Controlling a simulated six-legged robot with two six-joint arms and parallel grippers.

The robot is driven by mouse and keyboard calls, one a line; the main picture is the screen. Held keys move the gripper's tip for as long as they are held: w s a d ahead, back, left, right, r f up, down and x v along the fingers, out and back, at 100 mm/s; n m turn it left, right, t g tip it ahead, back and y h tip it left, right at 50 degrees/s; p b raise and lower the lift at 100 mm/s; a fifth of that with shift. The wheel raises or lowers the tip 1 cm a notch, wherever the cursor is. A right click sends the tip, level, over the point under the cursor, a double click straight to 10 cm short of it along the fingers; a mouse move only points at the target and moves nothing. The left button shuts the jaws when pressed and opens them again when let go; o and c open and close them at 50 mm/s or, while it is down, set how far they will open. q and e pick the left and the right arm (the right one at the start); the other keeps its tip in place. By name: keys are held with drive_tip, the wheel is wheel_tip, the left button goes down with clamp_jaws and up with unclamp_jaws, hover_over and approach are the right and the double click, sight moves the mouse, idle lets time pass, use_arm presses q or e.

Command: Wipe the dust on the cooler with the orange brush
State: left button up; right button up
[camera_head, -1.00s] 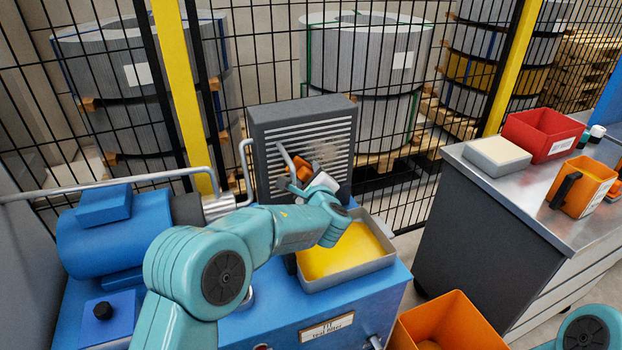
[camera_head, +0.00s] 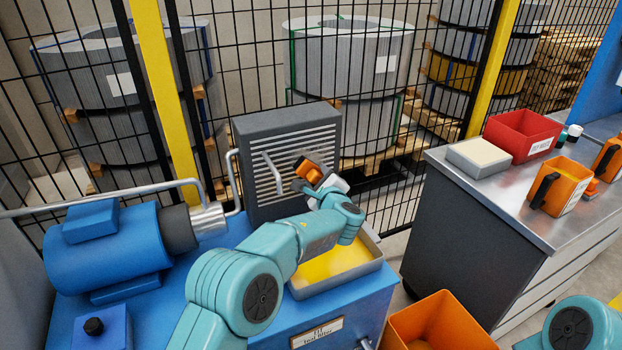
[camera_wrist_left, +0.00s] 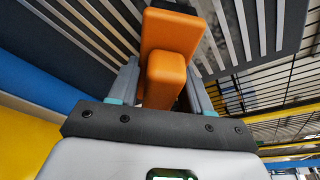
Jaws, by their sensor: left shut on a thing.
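The cooler (camera_head: 320,128) is a dark grey box with pale horizontal slats, standing at the back of the blue machine. My left gripper (camera_head: 318,180) is in front of the right part of the slats, shut on the orange brush (camera_head: 308,171). In the left wrist view the brush's orange block and handle (camera_wrist_left: 168,75) sit between the fingers, with the slats (camera_wrist_left: 245,35) close behind. My right gripper is out of view.
A yellow-bottomed tray (camera_head: 372,262) lies below. A blue motor (camera_head: 110,250) is left, an orange bin (camera_head: 440,320) front right. A mesh fence stands behind.

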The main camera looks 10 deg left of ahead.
use_arm(q)
drive_tip(key=shift+w+d+r+p, duration=0.1)
drive_tip(key=shift+w+d+p, duration=0.45)
drive_tip(key=shift+d, duration=0.25)
